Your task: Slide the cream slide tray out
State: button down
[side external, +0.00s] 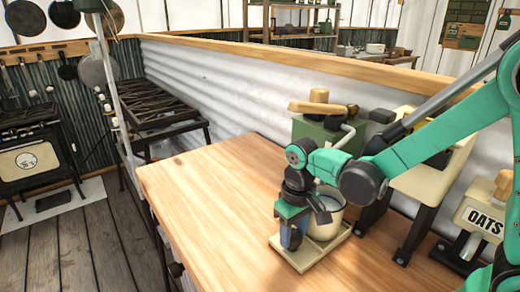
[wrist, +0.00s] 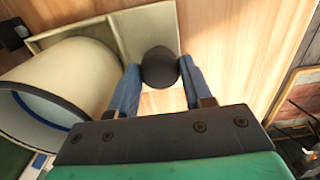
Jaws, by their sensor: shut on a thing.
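The cream slide tray (side external: 316,256) lies low at the front of the wooden counter, and it also shows in the wrist view (wrist: 141,30). A cream pot (side external: 327,222) is at the tray, partly hidden by my gripper; in the wrist view its open mouth with a blue inner rim fills the left (wrist: 70,75). My gripper (side external: 290,240) points down at the tray's left side. In the wrist view its blue fingers (wrist: 160,85) are shut on a round black knob (wrist: 160,67) at the tray's edge.
A green box with a wooden-handled top (side external: 318,132) stands behind the pot. A cream machine with black legs (side external: 425,185) and a container marked OATS (side external: 478,222) stand to the right. The wooden counter (side external: 205,190) is clear to the left.

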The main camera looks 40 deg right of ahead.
jog(key=a, duration=1.1)
jog(key=c, duration=0.6)
grip_release()
jog(key=shift+d, duration=0.15)
jog(key=shift+c, duration=0.2)
jog(key=shift+r, duration=0.1)
notch_tip(320, 180, up, 6)
jog(key=shift+f, duration=0.25)
notch_tip(320, 180, up, 4)
jog(key=t, duration=0.7)
send_over(318, 246)
jog(key=shift+r, duration=0.15)
